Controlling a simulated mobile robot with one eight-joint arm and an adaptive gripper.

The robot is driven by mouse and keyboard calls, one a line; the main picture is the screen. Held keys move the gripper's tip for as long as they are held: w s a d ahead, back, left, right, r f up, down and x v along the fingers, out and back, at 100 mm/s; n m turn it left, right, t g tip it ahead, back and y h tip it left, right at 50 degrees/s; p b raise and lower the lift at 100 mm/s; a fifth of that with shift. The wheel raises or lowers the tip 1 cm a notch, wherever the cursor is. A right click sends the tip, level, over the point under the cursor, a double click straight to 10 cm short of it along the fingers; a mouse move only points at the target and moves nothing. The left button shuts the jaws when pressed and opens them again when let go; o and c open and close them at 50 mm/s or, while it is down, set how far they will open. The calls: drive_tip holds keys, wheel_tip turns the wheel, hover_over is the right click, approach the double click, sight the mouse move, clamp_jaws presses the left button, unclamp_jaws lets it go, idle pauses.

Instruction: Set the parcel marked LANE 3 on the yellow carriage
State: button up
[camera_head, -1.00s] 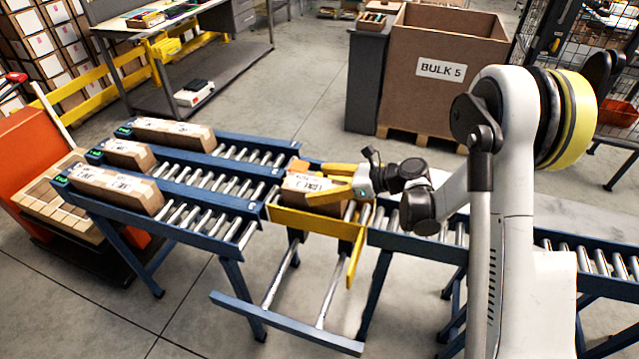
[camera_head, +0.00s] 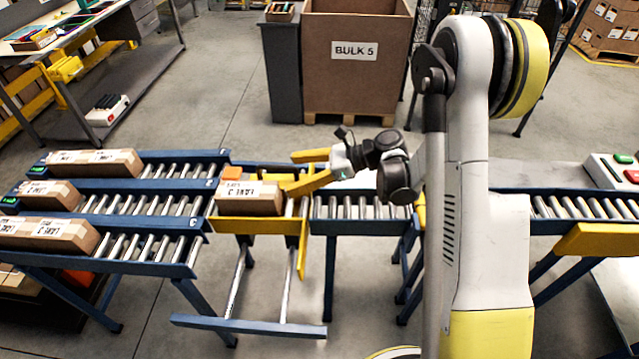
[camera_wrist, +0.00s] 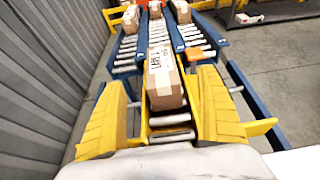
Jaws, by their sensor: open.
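A brown parcel (camera_head: 262,206) with a white label sits on the yellow carriage (camera_head: 262,226), at the end of the roller lanes. Its label seems to read LANE and a figure, upside down in the head view; I cannot read the figure surely. My gripper (camera_head: 292,171) is open, just right of and behind the parcel in the head view. In the wrist view the parcel (camera_wrist: 163,85) lies ahead, beyond and between the spread yellow fingers (camera_wrist: 162,78), with a gap on both sides. The carriage shows under it.
Three blue roller lanes (camera_head: 180,205) each hold a labelled parcel at the left. An orange block (camera_head: 232,173) is at the carriage's far side. Another roller conveyor (camera_head: 360,212) runs right of the carriage. A BULK 5 bin (camera_head: 355,80) stands behind.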

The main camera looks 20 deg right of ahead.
drive_tip(key=s+r+n+h, duration=0.6)
drive_tip(key=s+r+n, duration=0.3)
drive_tip(key=r, duration=0.1)
drive_tip(key=s+d+r+n+t+h, duration=0.1)
drive_tip(key=s+d+n+h, duration=0.2)
drive_tip(key=s+n, duration=0.3)
drive_tip(key=s+d+r+n+t+h, duration=0.1)
drive_tip(key=s+d+r+n+h, duration=0.1)
drive_tip(key=s+n, duration=0.4)
drive_tip(key=s+d+h, duration=0.1)
drive_tip(key=s+d, duration=0.1)
drive_tip(key=shift+s+d+r+n+t+h, duration=0.2)
drive_tip(key=shift+d+r+n+t+h, duration=0.1)
drive_tip(key=shift+d+n, duration=0.1)
